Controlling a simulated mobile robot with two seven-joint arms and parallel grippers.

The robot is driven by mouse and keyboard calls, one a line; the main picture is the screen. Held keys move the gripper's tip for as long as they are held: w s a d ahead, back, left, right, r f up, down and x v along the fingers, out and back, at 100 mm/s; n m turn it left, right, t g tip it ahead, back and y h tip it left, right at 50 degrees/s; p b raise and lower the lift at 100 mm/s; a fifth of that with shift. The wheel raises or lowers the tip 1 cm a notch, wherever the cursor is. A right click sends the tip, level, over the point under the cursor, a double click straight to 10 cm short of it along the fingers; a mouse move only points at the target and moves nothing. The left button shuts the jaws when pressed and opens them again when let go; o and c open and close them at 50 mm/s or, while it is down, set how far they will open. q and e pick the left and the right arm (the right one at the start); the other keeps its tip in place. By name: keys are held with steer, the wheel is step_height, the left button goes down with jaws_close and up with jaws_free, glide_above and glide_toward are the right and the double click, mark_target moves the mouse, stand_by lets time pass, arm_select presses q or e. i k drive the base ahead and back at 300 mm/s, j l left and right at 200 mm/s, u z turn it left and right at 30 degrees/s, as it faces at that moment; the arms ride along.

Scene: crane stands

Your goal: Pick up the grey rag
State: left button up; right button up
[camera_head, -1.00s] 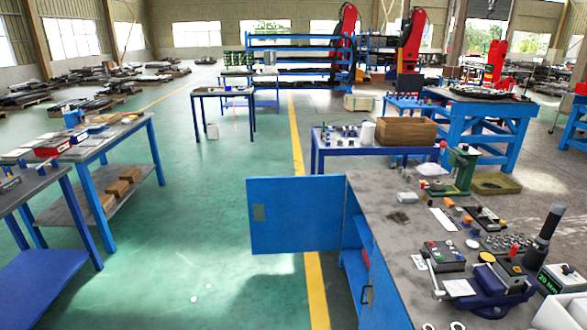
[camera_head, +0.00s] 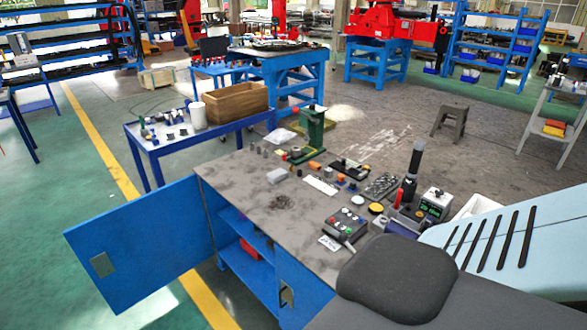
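On the grey workbench top (camera_head: 235,182) lie two small things that could be the grey rag. One is a dark, flat, crumpled-looking patch (camera_head: 283,202) near the middle of the bench. The other is a light grey lump (camera_head: 277,175) just behind it. They are too small to tell which is cloth. Neither of my grippers is in view, and nothing is seen touching either thing.
The blue cabinet door (camera_head: 140,242) stands open at the left. A control box (camera_head: 345,226), a torque tester (camera_head: 434,205) and a green press (camera_head: 314,135) stand on the bench. A large dark rounded shape, maybe mine, hides the bench's near right part.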

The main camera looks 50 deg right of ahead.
mark_target(278, 175)
steer(key=i+z, duration=0.35)
steer(key=i+j+z, duration=0.1)
steer(key=i+z, duration=0.2)
steer(key=i+j+z, duration=0.2)
steer(key=z, duration=0.15)
steer(key=i+j+z, duration=0.15)
steer(key=i+z, duration=0.3)
steer(key=i+j+z, duration=0.2)
steer(key=z, duration=0.25)
steer(key=i+j+z, duration=0.2)
steer(key=j+z, duration=0.25)
steer(key=i+j+z, duration=0.2)
steer(key=j+z, duration=0.25)
